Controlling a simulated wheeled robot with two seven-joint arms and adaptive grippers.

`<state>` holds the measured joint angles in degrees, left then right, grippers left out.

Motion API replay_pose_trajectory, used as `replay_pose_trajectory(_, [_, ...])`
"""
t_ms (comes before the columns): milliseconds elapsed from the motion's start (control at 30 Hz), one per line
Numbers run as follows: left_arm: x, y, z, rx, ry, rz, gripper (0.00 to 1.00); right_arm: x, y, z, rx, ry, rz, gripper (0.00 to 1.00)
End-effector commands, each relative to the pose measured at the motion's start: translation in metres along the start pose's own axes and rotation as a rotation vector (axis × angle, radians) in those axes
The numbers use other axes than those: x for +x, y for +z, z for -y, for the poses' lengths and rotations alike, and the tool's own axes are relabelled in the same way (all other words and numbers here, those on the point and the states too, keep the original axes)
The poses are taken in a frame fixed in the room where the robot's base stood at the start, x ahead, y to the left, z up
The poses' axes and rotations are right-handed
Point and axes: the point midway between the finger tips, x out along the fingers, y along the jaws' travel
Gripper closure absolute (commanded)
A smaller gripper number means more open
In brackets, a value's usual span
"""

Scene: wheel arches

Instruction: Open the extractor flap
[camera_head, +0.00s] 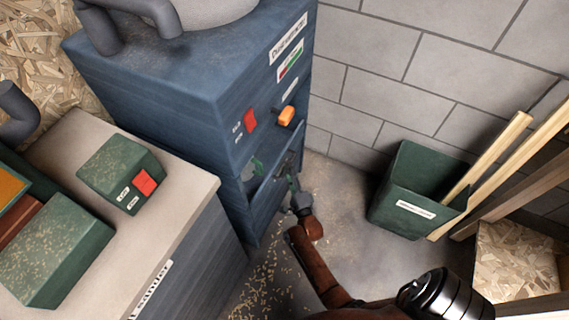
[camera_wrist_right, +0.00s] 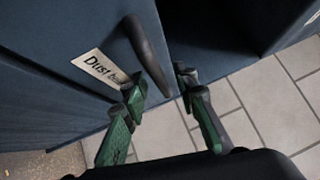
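The dust extractor (camera_head: 190,110) is a tall blue cabinet in the head view, with a red switch and an orange knob on its front. Its flap is a blue panel (camera_wrist_right: 60,40) with a "Dust b…" label, partly covered, in the right wrist view. A dark bar handle (camera_wrist_right: 146,52) stands on the flap. My right gripper (camera_wrist_right: 160,90) has its green fingers apart, one on each side of the handle's near end; contact is unclear. In the head view the right gripper (camera_head: 275,170) is at the cabinet's lower front. My left gripper is out of view.
A dark gap (camera_wrist_right: 205,35) shows beside the flap's edge. A green bin (camera_head: 405,205) with wooden strips stands by the block wall to the right. A pale-topped bench (camera_head: 190,190) with green boxes is at the left. Shavings lie on the floor.

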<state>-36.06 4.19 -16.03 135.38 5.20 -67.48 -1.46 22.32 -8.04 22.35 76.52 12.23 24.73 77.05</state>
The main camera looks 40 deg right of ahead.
Motion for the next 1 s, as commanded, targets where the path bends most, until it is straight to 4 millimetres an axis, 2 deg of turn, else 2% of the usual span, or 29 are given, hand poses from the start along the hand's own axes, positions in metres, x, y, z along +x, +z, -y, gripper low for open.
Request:
replay_pose_trajectory(433, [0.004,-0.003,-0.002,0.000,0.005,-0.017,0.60,0.005,-0.016,0.003,-0.003,-0.002,-0.015,0.73])
replay_pose_trajectory(833, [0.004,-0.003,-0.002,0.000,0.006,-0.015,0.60,0.005,-0.015,0.003,-0.003,-0.001,-0.014,1.00])
replay_pose_trajectory(1000, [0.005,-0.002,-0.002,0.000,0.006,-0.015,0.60,0.005,-0.013,0.003,-0.003,-0.001,-0.012,1.00])
